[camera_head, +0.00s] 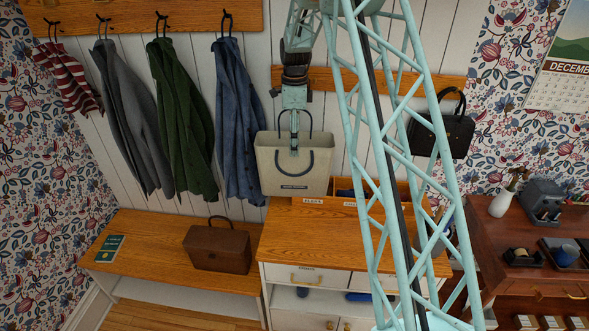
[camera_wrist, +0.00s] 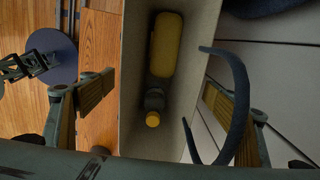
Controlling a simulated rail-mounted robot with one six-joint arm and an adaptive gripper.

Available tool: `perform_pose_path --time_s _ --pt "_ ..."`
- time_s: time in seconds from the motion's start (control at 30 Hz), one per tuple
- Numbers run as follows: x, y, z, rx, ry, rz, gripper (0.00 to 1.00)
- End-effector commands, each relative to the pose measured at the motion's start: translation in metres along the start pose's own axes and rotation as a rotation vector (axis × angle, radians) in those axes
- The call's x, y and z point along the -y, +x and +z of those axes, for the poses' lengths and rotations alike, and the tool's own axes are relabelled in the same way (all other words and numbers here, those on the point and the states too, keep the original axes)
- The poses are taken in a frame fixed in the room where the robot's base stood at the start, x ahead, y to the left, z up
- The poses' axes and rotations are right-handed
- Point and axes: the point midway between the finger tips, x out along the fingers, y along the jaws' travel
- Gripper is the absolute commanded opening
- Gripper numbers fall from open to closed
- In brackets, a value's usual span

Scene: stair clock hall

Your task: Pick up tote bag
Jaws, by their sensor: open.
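The tote bag (camera_head: 277,182) is cream, upright and open at the top, against the panelled wall at the back left corner of the cabinet. Whether it hangs or stands is unclear. One dark handle arches up; the other droops over its front. The wrist view looks down into the bag (camera_wrist: 132,100), where a yellow bottle (camera_wrist: 166,45) with a grey neck lies. The raised blue handle (camera_wrist: 240,100) curves by the right finger. My gripper (camera_head: 294,150) is above the bag mouth, and in the wrist view my gripper (camera_wrist: 158,92) is open, its fingers on either side of the mouth.
A wooden-topped cabinet (camera_head: 320,240) lies below. A brown bag (camera_head: 217,248) and a green book (camera_head: 105,248) sit on the bench at left. Coats, including a blue one (camera_head: 238,120), hang close at left. A black handbag (camera_head: 440,137) hangs at right.

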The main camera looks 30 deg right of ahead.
Motion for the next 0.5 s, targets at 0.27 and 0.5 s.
perform_pose_path --time_s 0.27,0.5 --pt "0.0000 -0.0002 0.0000 0.000 0.000 0.000 0.81" --pt "0.0000 -0.0003 0.0000 0.000 0.000 0.000 0.78"
